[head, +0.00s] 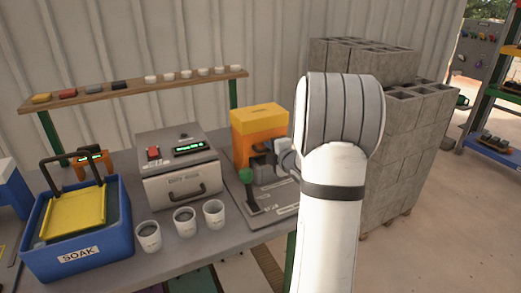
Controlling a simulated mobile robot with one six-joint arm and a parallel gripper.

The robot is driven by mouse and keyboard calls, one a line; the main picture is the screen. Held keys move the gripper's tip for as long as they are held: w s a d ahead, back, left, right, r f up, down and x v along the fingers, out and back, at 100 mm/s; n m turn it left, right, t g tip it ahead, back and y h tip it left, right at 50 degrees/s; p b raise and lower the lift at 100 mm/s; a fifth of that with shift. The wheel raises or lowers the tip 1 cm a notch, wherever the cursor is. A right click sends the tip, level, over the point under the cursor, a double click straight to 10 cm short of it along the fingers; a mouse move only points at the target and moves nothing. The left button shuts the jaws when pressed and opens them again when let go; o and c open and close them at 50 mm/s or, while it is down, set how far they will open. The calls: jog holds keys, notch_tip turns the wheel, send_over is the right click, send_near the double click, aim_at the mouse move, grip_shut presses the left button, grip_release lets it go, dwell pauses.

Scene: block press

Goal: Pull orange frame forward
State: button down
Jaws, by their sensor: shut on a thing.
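The orange frame (249,128), a tall orange box with a yellow top, stands on the grey press base (268,215) at the back right of the table. My gripper (262,158) is at its lower right front, shut on the orange frame. The fingertips are small and partly hidden, so the exact grip point is unclear. My white arm hides what lies right of the frame. A lever with a green knob (246,176) stands on the base in front of the frame, left of my gripper.
A grey oven-like box (180,165) stands left of the press. Three cups (185,221) stand in front. A blue SOAK tub (78,257) with a yellow tray is at far left. A wooden shelf (133,88) runs behind; grey blocks (408,150) are stacked right.

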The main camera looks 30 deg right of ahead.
jog(key=s, duration=0.2)
jog(key=s+b, duration=0.1)
jog(key=shift+s+a+f, duration=0.15)
jog(key=shift+s, duration=0.25)
jog(key=c, duration=1.8)
grip_release()
jog(key=shift+s, duration=0.1)
jog(key=shift+s, duration=0.1)
jog(key=v, duration=0.7)
jog(key=shift+s, duration=0.35)
